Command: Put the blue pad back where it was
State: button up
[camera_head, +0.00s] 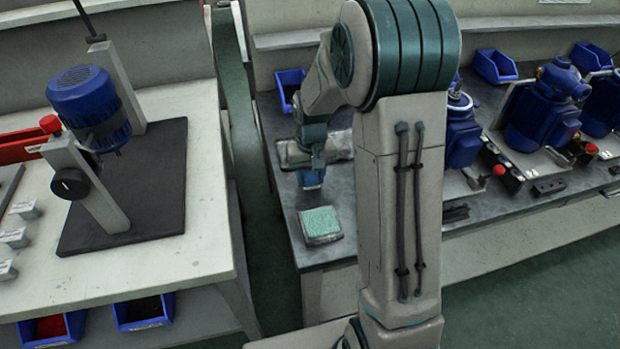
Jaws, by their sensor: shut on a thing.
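My gripper (314,163) points down over the left end of the grey bench on the right. It is shut on a small blue thing, which looks like the blue pad (311,179). The blue pad shows just below the fingers; its lower edge is close to the bench top, and I cannot tell whether it touches. A green pad (320,221) lies in a small light holder just in front of it, near the bench's front left corner.
Pale grey parts (292,153) lie right behind my gripper. A blue bin (289,85) stands farther back. Blue pumps (545,105) stand along the bench to the right. A gap separates the white table (195,235) with a blue motor (88,100). My arm hides the bench's middle.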

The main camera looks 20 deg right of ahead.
aim_at(311, 174)
jog(key=shift+f, duration=0.4)
jog(key=shift+f, duration=0.2)
jog(key=o, duration=0.9)
jog(key=shift+o, duration=0.2)
jog(key=shift+r, duration=0.15)
notch_tip(311, 174, up, 11)
jog(key=p, duration=0.2)
jog(key=s+r+t, duration=0.1)
jog(key=s+r, duration=0.1)
jog(key=s, duration=0.8)
jog(key=s+r+t, duration=0.1)
jog(key=s+r, duration=0.1)
jog(key=s, duration=0.8)
jog(key=shift+s+a+r, duration=0.25)
jog(key=shift+s+r, duration=0.05)
